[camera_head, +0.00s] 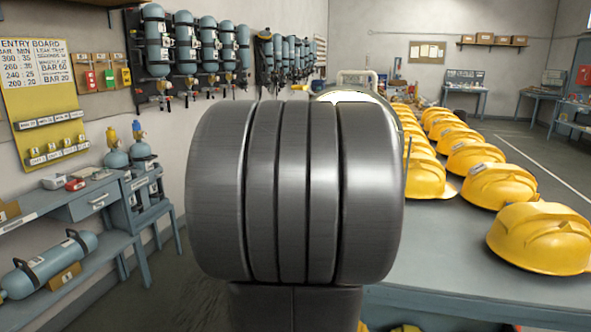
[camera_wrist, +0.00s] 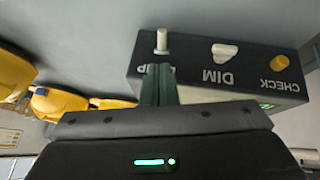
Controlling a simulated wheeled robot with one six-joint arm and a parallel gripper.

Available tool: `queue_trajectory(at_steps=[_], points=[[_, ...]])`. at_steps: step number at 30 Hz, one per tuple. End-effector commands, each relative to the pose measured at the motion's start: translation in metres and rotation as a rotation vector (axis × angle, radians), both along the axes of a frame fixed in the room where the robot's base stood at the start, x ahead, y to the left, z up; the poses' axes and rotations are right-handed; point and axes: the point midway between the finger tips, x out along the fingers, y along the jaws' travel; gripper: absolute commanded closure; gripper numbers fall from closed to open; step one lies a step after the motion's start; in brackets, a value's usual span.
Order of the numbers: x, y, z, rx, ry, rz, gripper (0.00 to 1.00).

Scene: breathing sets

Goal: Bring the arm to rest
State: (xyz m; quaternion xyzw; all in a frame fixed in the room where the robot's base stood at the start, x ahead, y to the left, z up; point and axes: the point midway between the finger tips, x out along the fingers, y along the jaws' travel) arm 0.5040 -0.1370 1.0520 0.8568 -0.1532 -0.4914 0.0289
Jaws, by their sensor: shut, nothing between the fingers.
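My gripper (camera_wrist: 159,72) shows in the wrist view, its two dark green fingers closed together with nothing between them. The fingertips lie in front of a dark control box (camera_wrist: 205,52), covering part of a label beside a pale peg-like knob (camera_wrist: 161,42). I cannot tell whether they touch the box. The box also bears a white knob (camera_wrist: 225,52) over the word DIM and a yellow button (camera_wrist: 280,62) over CHECK; the lettering appears upside down. In the head view a large grey arm link of mine fills the middle and hides the gripper and the box.
Yellow helmets (camera_head: 541,238) stand in rows on a grey table (camera_head: 450,255) at the right. At the left are a blue-grey bench (camera_head: 70,240) with a lying cylinder (camera_head: 48,265) and a wall rack of cylinders (camera_head: 157,40). Open floor (camera_head: 545,150) shows at the far right.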

Motion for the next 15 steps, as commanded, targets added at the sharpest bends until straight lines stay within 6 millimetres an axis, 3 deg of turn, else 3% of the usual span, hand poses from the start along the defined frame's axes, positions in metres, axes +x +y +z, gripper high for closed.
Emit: queue_trajectory(at_steps=[15], points=[[-0.0005, -0.0017, -0.0090, -0.045, -0.140, -0.002, 1.00]])
